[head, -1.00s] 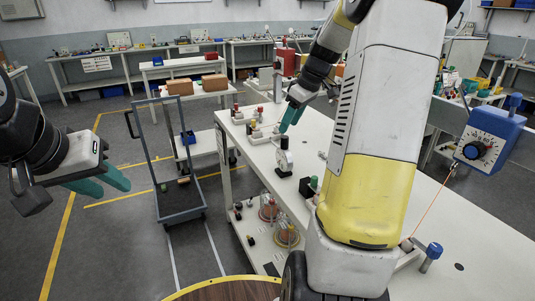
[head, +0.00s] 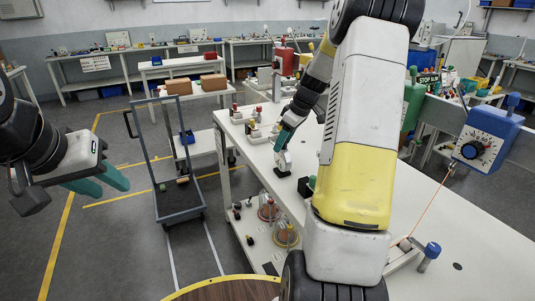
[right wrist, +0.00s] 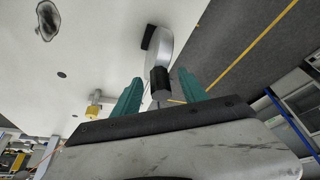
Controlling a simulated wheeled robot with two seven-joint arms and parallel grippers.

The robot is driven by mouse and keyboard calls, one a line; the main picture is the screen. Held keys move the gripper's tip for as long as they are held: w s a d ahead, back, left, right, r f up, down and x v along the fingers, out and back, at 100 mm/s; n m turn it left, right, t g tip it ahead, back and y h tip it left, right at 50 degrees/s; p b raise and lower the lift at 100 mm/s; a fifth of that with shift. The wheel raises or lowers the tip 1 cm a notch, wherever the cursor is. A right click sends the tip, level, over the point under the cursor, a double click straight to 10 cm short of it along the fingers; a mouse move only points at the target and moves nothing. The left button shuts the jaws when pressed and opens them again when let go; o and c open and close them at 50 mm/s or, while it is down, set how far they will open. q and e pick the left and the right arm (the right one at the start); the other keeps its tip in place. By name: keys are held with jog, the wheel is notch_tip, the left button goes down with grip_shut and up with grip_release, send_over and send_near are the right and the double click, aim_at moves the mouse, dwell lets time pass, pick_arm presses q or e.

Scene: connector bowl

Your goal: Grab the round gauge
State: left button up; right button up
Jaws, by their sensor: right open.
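The round gauge (head: 283,160) stands on the white bench near its left edge, on a small dark base. My right gripper (head: 283,140) is at its top, and its teal fingers hide part of the gauge in the head view. In the right wrist view the gauge (right wrist: 162,50) shows a silver edge, and its black top knob lies between the open fingers of my right gripper (right wrist: 160,92). I cannot tell whether either finger touches it. My left gripper (head: 103,181) is open and empty, out over the floor at the left.
A small black block (head: 305,186) stands right beside the gauge, close to my right forearm. Small connector pieces (head: 256,131) stand further back on the bench (head: 440,237). A blue dial box (head: 487,138) is at the right. A grey cart (head: 180,204) stands on the floor left of the bench.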

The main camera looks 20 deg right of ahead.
jog(key=shift+c, duration=0.2)
grip_shut()
jog(key=shift+s+f, duration=0.1)
dwell(1.0)
